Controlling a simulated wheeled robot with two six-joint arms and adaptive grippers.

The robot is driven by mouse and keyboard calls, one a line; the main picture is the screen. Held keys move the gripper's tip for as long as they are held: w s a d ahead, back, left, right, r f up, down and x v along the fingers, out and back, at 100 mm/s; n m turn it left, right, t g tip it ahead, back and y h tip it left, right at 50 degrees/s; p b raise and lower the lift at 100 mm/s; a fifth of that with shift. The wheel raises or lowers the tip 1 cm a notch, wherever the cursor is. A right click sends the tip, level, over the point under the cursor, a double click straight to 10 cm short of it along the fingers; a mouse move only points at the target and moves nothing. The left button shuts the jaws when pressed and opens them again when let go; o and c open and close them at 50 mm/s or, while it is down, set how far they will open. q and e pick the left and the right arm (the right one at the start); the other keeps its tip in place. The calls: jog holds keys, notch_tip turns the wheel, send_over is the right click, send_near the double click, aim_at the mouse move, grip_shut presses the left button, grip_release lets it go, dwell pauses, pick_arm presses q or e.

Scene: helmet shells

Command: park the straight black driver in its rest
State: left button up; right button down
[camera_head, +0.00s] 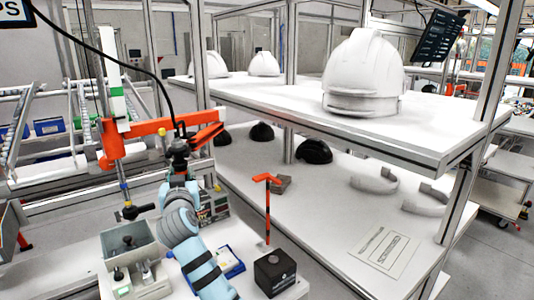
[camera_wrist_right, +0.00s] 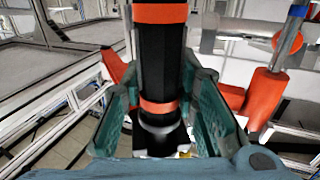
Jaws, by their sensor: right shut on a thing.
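The straight black driver (camera_wrist_right: 162,60) stands in the middle of the right wrist view, a black cylinder with orange bands. My right gripper (camera_wrist_right: 165,115) has its teal fingers on both sides of it and is shut on it. In the head view my right gripper (camera_head: 180,165) is at the left of centre, close to the orange bracket (camera_head: 150,128), with the dark driver (camera_head: 179,147) above it. The bracket looks like the rest. Orange parts also show either side of the driver in the wrist view. I cannot tell whether driver and bracket touch. My left gripper is not in view.
A black cable (camera_head: 125,58) runs down to the driver. A grey bin (camera_head: 130,245), a blue tray (camera_head: 230,262) and a black box (camera_head: 275,272) stand below. An orange T-shaped piece (camera_head: 267,205) stands nearby. White helmet shells (camera_head: 363,75) sit on the shelf (camera_head: 290,100) at right.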

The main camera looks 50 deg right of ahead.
jog(key=shift+s+d, duration=0.25)
jog(key=shift+s, duration=0.2)
